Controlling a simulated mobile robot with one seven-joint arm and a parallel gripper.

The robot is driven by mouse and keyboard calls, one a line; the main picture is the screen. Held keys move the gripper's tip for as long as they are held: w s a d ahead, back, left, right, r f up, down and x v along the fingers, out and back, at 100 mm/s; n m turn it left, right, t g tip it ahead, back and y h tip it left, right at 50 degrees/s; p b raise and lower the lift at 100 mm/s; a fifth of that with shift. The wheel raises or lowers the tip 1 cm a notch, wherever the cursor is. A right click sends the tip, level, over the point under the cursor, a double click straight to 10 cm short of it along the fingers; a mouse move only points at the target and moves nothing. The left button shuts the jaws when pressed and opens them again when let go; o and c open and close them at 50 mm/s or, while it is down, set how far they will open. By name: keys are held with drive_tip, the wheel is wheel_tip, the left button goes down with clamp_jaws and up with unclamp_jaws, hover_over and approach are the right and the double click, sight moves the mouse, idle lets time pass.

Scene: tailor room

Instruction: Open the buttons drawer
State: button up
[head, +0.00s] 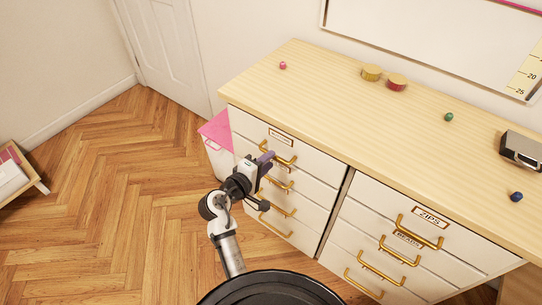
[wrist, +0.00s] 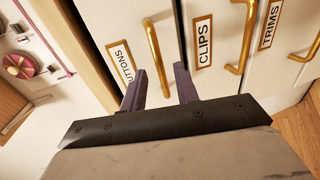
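The buttons drawer is the top left drawer of the dresser, with a white front (head: 246,127) and a small label (head: 281,135). Its brass handle (head: 284,147) shows in the head view; in the wrist view the handle (wrist: 154,45) runs beside the BUTTONS label (wrist: 121,61). The drawer looks shut. My gripper (head: 267,158) is at this handle. In the wrist view my gripper (wrist: 160,82) is open, with one purple finger on each side of the handle's line. The fingers do not close on it; how deep the bar sits between them is unclear.
The CLIPS label (wrist: 203,42) and TRIMS label (wrist: 271,24) mark neighbouring drawers. More drawers with a ZIPS label (head: 429,216) stand right. Spools (head: 371,73) and small balls lie on the wooden top (head: 330,90). A pink item (head: 217,130) stands left; the floor there is open.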

drive_tip(key=shift+x, duration=1.15)
clamp_jaws()
